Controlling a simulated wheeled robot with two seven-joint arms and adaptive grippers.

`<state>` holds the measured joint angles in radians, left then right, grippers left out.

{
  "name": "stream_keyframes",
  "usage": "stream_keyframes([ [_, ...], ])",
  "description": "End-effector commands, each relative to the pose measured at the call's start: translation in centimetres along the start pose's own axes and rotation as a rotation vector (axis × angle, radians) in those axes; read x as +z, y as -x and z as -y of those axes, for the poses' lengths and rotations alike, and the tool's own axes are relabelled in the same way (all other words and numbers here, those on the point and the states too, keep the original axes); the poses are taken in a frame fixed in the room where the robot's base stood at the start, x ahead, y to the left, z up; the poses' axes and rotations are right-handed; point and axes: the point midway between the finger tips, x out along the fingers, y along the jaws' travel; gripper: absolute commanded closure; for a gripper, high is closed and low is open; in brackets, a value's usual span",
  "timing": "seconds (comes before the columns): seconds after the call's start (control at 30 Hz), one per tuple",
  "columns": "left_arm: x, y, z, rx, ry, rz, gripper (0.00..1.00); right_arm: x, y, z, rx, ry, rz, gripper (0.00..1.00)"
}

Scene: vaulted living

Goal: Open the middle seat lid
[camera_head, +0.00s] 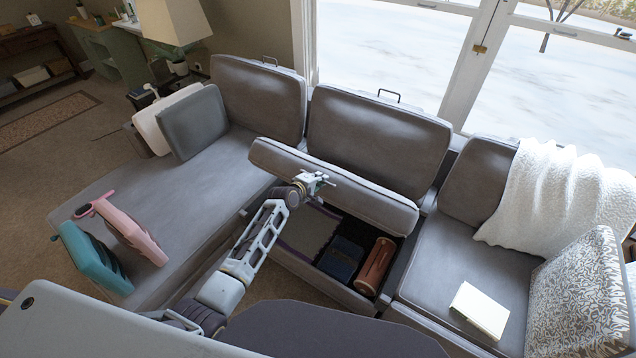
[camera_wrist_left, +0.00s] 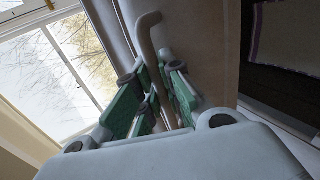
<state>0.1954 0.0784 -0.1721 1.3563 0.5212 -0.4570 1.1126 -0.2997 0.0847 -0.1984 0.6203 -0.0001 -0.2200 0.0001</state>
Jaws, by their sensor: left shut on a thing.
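The middle seat lid (camera_head: 340,188) of the grey sofa is raised and tilted, with its front edge up and the storage box (camera_head: 345,295) under it showing. My left gripper (camera_head: 318,181) is at the lid's front edge. In the left wrist view its green-padded fingers (camera_wrist_left: 155,100) are shut on the lid's pale curved handle (camera_wrist_left: 148,32). Inside the box are a striped folded cloth (camera_head: 305,232), a dark blue item (camera_head: 341,258) and a brown cylinder (camera_head: 376,266). The lid hides the back of the box. My right gripper is not in view.
The right seat (camera_head: 450,270) holds a pale book (camera_head: 480,309), with a white throw (camera_head: 560,200) and patterned cushion (camera_head: 580,295) beside. A dark rounded surface (camera_head: 325,332) is in front.

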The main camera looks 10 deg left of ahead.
Motion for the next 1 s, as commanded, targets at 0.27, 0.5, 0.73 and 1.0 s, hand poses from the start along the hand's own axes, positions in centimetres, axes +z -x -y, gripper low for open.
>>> stream_keyframes([
  [0.27,-0.04,-0.04,-0.33,0.005,0.004,-0.001,1.0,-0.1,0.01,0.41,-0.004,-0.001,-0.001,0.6],
  [0.5,-0.03,-0.03,-0.24,0.004,0.002,-0.001,0.81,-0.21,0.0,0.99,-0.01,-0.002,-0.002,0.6],
  [0.73,-0.02,-0.03,-0.12,0.001,0.001,0.0,0.81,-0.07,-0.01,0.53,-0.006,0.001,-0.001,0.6],
  [1.0,0.0,0.42,-0.04,0.001,0.0,0.0,0.81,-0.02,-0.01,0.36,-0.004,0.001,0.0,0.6],
])
